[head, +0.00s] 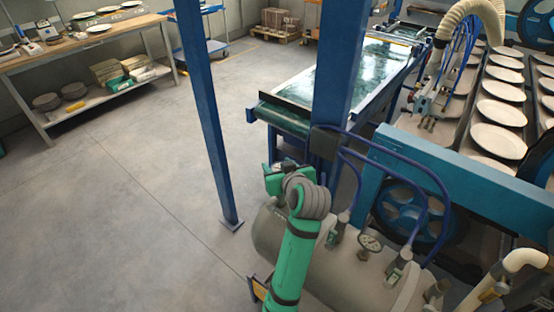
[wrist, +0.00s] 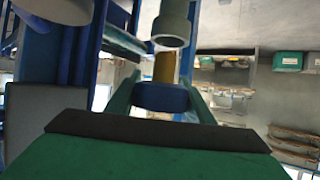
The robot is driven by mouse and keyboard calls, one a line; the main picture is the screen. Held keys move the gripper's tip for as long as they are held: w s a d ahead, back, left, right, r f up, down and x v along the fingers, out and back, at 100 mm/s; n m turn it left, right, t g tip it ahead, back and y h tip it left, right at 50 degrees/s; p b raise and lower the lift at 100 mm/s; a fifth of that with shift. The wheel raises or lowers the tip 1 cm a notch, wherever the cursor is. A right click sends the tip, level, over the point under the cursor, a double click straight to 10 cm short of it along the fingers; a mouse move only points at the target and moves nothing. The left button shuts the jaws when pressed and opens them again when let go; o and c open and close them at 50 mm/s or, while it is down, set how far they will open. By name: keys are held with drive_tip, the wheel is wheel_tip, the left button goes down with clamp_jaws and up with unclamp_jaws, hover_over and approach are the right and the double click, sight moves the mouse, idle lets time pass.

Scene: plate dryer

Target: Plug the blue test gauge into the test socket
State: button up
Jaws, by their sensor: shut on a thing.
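My gripper (wrist: 162,100) is shut on the blue test gauge (wrist: 160,97), with one finger on each side of its round blue body. A brass stem (wrist: 165,67) sticks up from the gauge in the wrist view. A grey cylindrical fitting, apparently the test socket (wrist: 172,25), is just above the stem and roughly in line with it. I cannot tell whether stem and fitting touch. In the head view my green arm reaches beside the blue post; the fingers, gauge and socket cannot be made out there.
A grey tank (head: 330,262) with a dial gauge (head: 370,243) and blue hoses lies close to my arm. Blue posts (head: 207,110) and a conveyor (head: 315,80) stand nearby. Plates (head: 497,140) fill the dryer at right. Open floor (head: 110,210) lies left.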

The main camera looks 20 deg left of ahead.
drive_tip(key=shift+s+d+f, duration=0.1)
drive_tip(key=shift+d+f, duration=0.15)
drive_tip(key=shift+f, duration=0.35)
drive_tip(key=shift+s+a+f, duration=0.15)
drive_tip(key=shift+a+f, duration=0.05)
drive_tip(key=shift+a, duration=0.1)
drive_tip(key=shift+d, duration=0.15)
drive_tip(key=shift+f, duration=0.55)
idle(1.0)
drive_tip(key=o, duration=0.8)
drive_tip(key=shift+o, duration=0.2)
drive_tip(key=v, duration=1.1)
